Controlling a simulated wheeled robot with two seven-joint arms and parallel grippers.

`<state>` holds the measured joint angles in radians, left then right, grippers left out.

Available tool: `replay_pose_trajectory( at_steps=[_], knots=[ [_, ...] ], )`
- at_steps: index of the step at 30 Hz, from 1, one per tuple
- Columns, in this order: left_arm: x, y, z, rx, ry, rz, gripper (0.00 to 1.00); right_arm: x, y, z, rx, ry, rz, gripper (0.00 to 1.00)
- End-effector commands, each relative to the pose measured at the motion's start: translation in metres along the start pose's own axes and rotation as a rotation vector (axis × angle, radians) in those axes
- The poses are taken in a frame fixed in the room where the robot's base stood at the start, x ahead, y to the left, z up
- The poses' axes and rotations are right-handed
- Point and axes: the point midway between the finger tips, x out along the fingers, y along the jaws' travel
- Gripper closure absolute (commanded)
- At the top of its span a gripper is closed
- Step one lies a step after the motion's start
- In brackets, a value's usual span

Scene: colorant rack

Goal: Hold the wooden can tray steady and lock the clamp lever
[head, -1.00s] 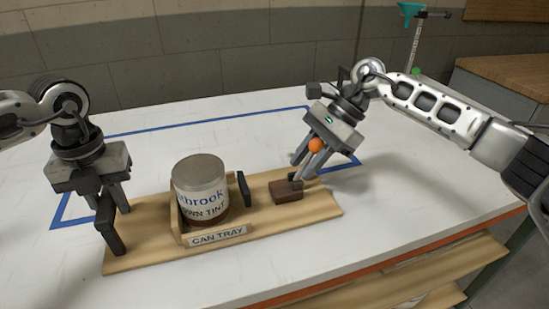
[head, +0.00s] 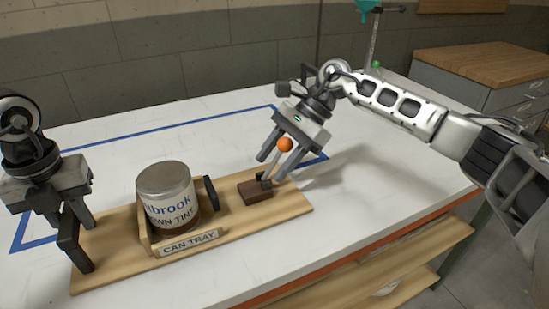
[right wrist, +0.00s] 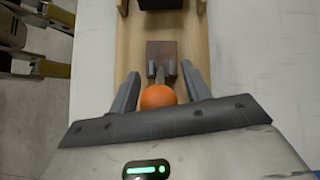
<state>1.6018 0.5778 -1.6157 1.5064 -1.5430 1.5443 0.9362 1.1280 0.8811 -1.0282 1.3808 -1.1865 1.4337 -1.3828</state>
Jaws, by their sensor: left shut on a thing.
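The wooden can tray (head: 115,262) lies on the white table in the head view, with a labelled can (head: 167,198) upright in it. At the tray's left end, my left gripper (head: 74,218) is shut on the dark upright handle (head: 72,246). At the right end, a brown block (head: 254,192) carries the clamp lever, with an orange ball knob (head: 285,145) raised above the board. My right gripper (head: 278,164) is open around the lever. The right wrist view shows the knob (right wrist: 158,97) between the fingers, with no clear grip on it.
A dark clamp pad (head: 211,193) stands just right of the can. Blue tape (head: 190,121) marks a rectangle on the table. The table's front edge is close to the tray. A wood-topped cabinet (head: 480,65) stands behind at right.

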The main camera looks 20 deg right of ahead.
Motion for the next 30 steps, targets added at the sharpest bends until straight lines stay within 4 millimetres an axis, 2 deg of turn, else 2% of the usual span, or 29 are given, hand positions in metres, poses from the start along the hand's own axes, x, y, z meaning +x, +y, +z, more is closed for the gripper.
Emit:
replay_pose_trajectory(
  at_steps=[4, 8, 15, 21, 25, 30],
  knots=[
    [0.000, 0.001, 0.000, -0.001, 0.000, 0.002, 1.00, -0.003, 0.000, 0.000, -0.001, 0.000, 0.000, 0.52],
    [0.000, 0.001, 0.000, -0.001, 0.000, 0.002, 1.00, -0.019, -0.001, 0.001, -0.001, 0.000, -0.003, 0.52],
    [0.000, 0.000, 0.000, -0.001, 0.000, 0.002, 1.00, -0.071, -0.001, 0.000, 0.001, 0.000, -0.005, 0.52],
    [0.000, 0.000, 0.000, -0.001, 0.000, 0.002, 1.00, -0.105, -0.001, 0.000, 0.000, -0.001, -0.003, 0.52],
    [0.000, 0.000, 0.000, -0.001, 0.000, 0.001, 1.00, -0.117, 0.000, 0.000, 0.001, 0.000, -0.002, 0.52],
    [0.000, 0.000, 0.000, -0.001, 0.000, 0.001, 1.00, -0.121, 0.000, 0.000, 0.000, 0.000, 0.000, 0.52]
  ],
)
